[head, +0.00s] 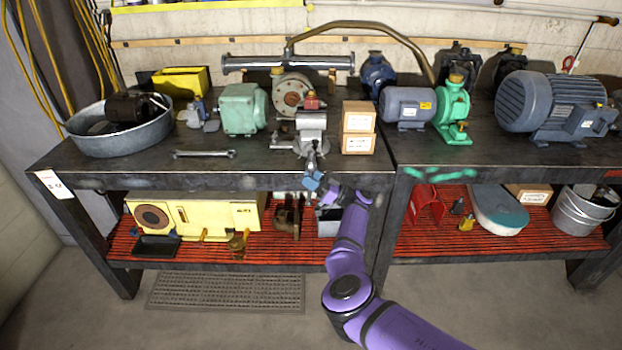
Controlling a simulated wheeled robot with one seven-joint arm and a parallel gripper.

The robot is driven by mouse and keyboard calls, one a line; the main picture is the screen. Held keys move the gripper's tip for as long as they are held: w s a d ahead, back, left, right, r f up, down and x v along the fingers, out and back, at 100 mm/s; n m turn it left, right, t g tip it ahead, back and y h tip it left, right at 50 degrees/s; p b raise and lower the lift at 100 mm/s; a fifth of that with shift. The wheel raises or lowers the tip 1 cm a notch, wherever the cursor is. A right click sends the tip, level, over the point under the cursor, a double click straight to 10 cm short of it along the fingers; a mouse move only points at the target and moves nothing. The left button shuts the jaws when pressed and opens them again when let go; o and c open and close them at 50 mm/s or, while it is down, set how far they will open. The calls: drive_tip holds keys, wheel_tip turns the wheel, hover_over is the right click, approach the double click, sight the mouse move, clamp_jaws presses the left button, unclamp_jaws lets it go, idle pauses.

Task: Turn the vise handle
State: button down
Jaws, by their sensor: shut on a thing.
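The grey vise (312,122) is at the front edge of the left workbench, with a small red part on top. Its handle (311,163) is at the front of the vise, below the jaws, and is small in view. My gripper (313,178) is just in front of the bench edge, at the lower end of the handle, and is shut on it. The fingers hide part of the handle. My purple arm reaches up to it from the lower right.
Two cardboard boxes (358,127) stand right of the vise. A wrench (204,154) lies to its left, with a green motor (242,108) behind. A red slatted shelf (285,247) runs below.

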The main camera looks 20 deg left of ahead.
drive_tip(key=c, duration=1.1)
unclamp_jaws()
drive_tip(key=shift+w+d+r, duration=0.3)
drive_tip(key=shift+w, duration=0.3)
drive_tip(key=shift+s, duration=0.1)
drive_tip(key=shift+s+a+f, duration=0.15)
drive_tip(key=shift+s+f, duration=0.05)
drive_tip(key=shift+f, duration=0.1)
drive_tip(key=v, duration=1)
drive_tip(key=shift+d+f, duration=0.2)
drive_tip(key=shift+d, duration=0.1)
